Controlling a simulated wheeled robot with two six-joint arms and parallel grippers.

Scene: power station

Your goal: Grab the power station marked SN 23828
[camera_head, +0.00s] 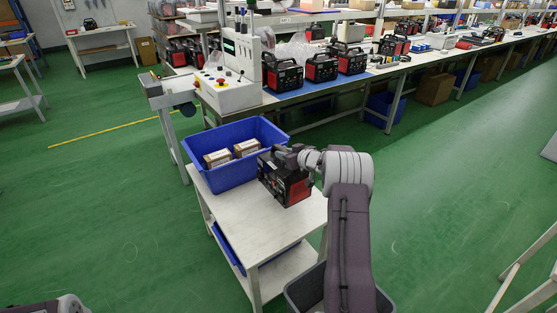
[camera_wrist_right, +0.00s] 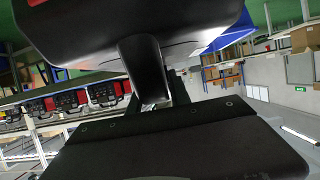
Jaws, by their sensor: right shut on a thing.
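A black and red power station (camera_head: 286,184) is at the right side of a small white cart (camera_head: 235,207), beside a blue bin. I cannot tell whether its base touches the cart top. No serial number is readable on it. My right gripper (camera_head: 284,154) is shut on the handle at its top. In the right wrist view the black handle (camera_wrist_right: 146,66) runs down into the jaws, and the power station's body fills the top. The fingertips are mostly hidden there. Only a piece of my left arm shows at the bottom left of the head view; its gripper is out of view.
The blue bin (camera_head: 235,177) on the cart holds two brown boxes. A long workbench (camera_head: 318,88) behind carries more black and red power stations (camera_head: 283,74) and a white control box (camera_head: 228,93). A grey bin (camera_head: 303,291) stands below my right arm. Green floor is open to the right.

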